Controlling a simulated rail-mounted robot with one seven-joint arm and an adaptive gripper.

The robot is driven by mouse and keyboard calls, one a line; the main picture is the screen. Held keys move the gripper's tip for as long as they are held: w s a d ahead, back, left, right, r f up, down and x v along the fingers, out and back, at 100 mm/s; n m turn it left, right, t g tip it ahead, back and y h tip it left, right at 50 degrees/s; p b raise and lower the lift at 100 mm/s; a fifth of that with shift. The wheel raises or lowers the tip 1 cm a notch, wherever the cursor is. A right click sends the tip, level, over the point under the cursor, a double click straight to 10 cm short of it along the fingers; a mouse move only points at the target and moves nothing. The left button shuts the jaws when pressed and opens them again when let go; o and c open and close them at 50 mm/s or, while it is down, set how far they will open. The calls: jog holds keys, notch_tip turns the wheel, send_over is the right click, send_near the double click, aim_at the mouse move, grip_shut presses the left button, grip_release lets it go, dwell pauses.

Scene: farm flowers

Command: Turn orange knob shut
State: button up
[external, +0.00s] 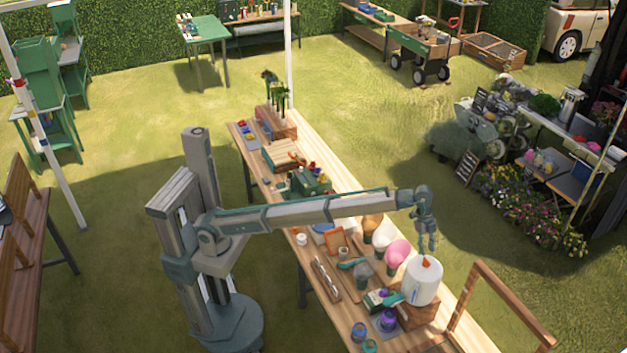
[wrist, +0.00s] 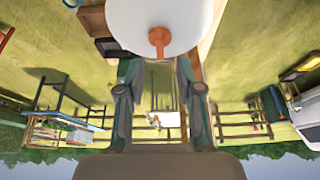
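My gripper (external: 432,248) points down just above the knob, at the end of my outstretched arm. In the wrist view the knob (wrist: 159,42) lies against the white tank (wrist: 135,20), just beyond my open fingertips (wrist: 158,66) and roughly centred between them. Nothing is between the fingers. Whether the fingers touch the knob cannot be told.
A pink cone-shaped item (external: 397,252) and a white one (external: 382,233) stand close left of the tank. A purple jar (external: 388,319) stands in front. A wooden frame (external: 505,305) rises to the right. The wooden bench (external: 325,160) carries more items farther back.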

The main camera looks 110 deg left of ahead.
jog(key=v, duration=0.7)
